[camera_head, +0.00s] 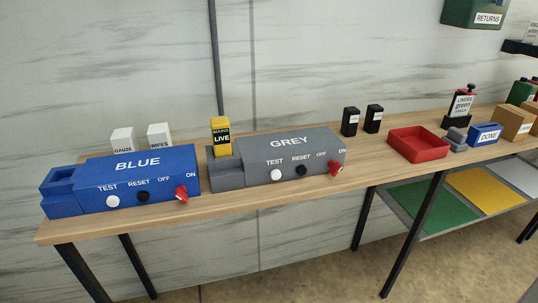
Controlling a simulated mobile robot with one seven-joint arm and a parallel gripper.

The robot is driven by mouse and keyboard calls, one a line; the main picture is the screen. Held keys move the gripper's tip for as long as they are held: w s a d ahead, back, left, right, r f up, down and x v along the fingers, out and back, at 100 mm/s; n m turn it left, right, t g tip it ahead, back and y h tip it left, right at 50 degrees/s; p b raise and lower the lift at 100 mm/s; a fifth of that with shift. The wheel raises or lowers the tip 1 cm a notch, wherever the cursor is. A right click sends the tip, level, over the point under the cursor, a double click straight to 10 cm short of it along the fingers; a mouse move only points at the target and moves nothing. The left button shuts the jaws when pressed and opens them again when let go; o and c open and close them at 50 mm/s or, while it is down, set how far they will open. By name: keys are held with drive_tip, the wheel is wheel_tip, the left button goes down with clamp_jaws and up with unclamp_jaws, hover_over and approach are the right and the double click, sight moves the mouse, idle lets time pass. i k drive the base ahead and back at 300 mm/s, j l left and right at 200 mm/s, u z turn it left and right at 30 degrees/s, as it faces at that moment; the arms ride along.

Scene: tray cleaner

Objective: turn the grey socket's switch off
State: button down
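The grey socket (262,162) is a box labelled GREY on the wooden table, right of the blue one. Its front has a white TEST button (276,175), a black RESET button (301,171) and a red switch (336,167). The switch sits at the right end below the OFF and ON labels, closer to ON; its exact setting is too small to tell. A yellow block (221,138) marked LIVE stands upright in the grey socket's left end. My gripper is not in view.
A blue socket (125,175) with a similar red switch (181,193) stands at left. White GAUZE (122,139) and WIPES (159,134) boxes are behind it. Two black blocks (350,121) and a red tray (419,153) are at right. The table strip before the grey socket is clear.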

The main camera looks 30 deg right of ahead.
sight(335, 167)
drive_tip(key=l+z, duration=0.1)
drive_tip(key=z, duration=0.25)
drive_tip(key=l+z, duration=0.15)
drive_tip(key=z, duration=0.2)
drive_tip(key=k+l+z, duration=0.1)
drive_tip(key=z, duration=0.25)
